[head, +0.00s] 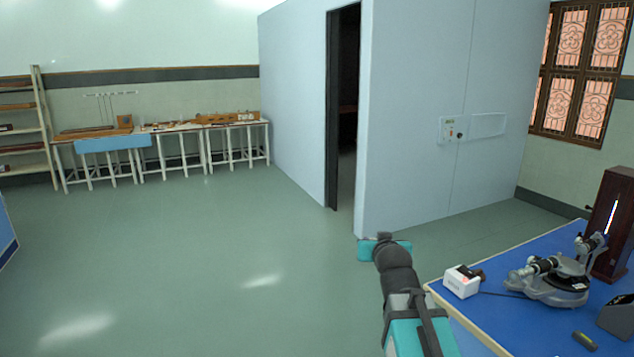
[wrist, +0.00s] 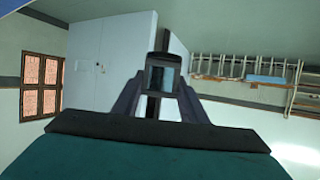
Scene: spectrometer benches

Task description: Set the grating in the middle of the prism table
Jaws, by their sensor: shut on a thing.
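My gripper (wrist: 160,98) is shut on the grating (wrist: 162,80), a small glassy plate in a dark mount, held between the fingertips in the wrist view. The grating is up in the air, with the room behind it. In the head view my arm reaches up left of the blue bench, and I cannot make out the fingers or the grating there. The grey spectrometer (head: 552,286) stands on the bench at the right. Its prism table is at its middle, too small to tell apart clearly from the parts around it. The gripper is well apart from it.
The blue bench (head: 510,320) also bears a white box (head: 461,281), a tall dark wooden lamp housing (head: 612,225) with a bright slit, and a small dark object (head: 585,341). Open floor lies left of the bench. Side tables (head: 160,128) stand along the far wall.

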